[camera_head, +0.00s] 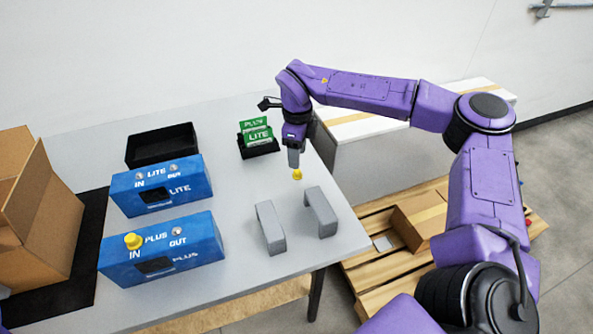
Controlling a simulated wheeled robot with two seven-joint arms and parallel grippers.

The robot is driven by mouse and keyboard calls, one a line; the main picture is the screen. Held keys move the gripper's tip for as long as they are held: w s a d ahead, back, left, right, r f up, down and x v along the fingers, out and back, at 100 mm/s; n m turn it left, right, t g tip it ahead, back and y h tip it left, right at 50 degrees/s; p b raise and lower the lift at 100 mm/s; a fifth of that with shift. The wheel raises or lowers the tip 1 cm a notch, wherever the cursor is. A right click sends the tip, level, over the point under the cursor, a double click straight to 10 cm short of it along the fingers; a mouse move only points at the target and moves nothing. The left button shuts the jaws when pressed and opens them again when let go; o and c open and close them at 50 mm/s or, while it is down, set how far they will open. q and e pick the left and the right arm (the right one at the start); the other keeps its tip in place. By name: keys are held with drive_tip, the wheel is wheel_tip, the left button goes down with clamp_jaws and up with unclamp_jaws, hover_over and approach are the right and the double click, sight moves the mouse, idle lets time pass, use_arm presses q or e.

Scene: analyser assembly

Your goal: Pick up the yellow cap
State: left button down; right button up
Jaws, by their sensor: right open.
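A small yellow cap (297,174) shows right below the fingers of my right gripper (294,158), near the right side of the grey table (235,205). The gripper points down and is open. I cannot tell whether its fingers stand around the cap or just above it. Another yellow cap (133,241) sits on the IN port of the blue PLUS box (190,255). The blue LITE box (185,195) behind it has pale ports with no yellow cap. My left gripper is out of view.
Two grey bracket-shaped blocks (270,228) (320,212) stand in front of the cap. A black holder with green cards (256,133) is behind left. A black tray (160,147) stands at the back, an open cardboard box (40,205) at left.

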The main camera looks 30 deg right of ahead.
sight(297, 173)
wheel_tip(297, 173, down, 6)
drive_tip(key=shift+r+p, duration=0.25)
drive_tip(key=shift+p, duration=0.1)
clamp_jaws()
